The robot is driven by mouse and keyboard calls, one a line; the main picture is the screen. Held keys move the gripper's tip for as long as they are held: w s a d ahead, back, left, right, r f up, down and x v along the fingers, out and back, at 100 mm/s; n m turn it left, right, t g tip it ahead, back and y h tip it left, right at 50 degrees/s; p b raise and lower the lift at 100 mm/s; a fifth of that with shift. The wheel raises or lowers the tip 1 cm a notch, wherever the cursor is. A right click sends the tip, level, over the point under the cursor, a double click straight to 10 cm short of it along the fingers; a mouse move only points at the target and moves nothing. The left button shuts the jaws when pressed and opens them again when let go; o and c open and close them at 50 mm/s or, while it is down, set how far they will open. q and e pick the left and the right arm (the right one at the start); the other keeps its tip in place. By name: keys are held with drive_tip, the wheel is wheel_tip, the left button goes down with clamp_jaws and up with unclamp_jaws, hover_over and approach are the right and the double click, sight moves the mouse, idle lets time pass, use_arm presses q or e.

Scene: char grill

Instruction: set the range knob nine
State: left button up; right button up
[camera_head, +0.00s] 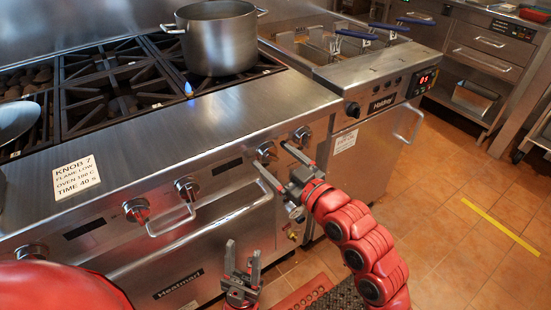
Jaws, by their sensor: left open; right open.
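The steel range front (215,195) carries a row of round knobs. Knobs show at the far left (31,252), left of middle (137,210), in the middle (187,188), and at the right (266,151) and far right (301,136). No number is readable on them, so I cannot tell which is knob nine. A white card (77,180) on the range top reads KNOB 7, FLAME LOW. My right gripper (277,164) is open, its fingertips close to the two right knobs; contact is unclear. My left gripper (242,250) is open and empty, low before the oven door.
A steel pot (217,40) stands on the back burner, with a small blue flame (188,89) near it. Oven door handles stick out below the knobs. A fryer (370,95) with a red display adjoins the range.

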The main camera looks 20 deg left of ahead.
drive_tip(key=c, duration=1.4)
drive_tip(key=shift+o, duration=0.2)
drive_tip(key=shift+m, duration=0.3)
drive_tip(key=m+p, duration=0.1)
drive_tip(key=m, duration=0.3)
drive_tip(key=shift+p, duration=0.4)
drive_tip(key=shift+f+m+t+p, duration=0.1)
drive_tip(key=shift+m+t+p, duration=0.4)
drive_tip(key=shift+m, duration=1.7)
drive_tip(key=o, duration=1.4)
drive_tip(key=shift+c, duration=0.2)
